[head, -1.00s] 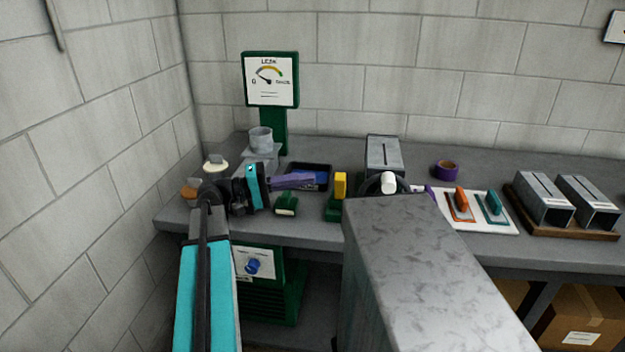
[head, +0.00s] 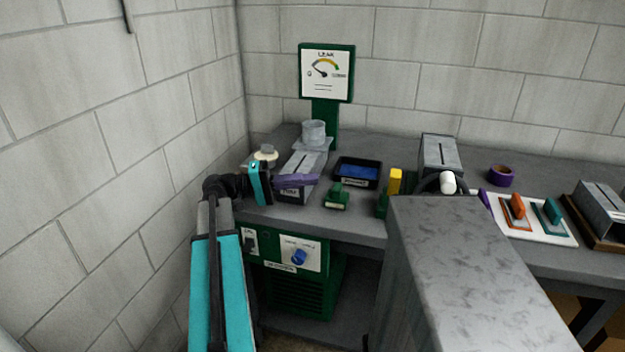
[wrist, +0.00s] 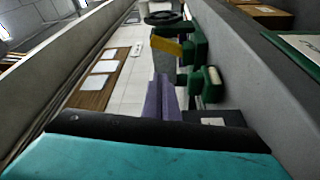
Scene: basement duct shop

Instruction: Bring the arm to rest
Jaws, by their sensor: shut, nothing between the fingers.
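My teal and black arm reaches up from the bottom left in the head view. My gripper (head: 300,181) has purple fingers pointing right, and they are shut with nothing between them. In the picture they lie across a grey duct piece (head: 293,190) at the left end of the bench; whether they touch it I cannot tell. In the wrist view the purple fingers (wrist: 161,98) are together, with green clamp parts beyond them.
A black tray with blue inside (head: 359,172), a green block (head: 337,196) and a yellow-topped clamp (head: 394,181) are to the gripper's right. A large grey metal box (head: 460,270) fills the front. The block wall (head: 130,150) is close at left.

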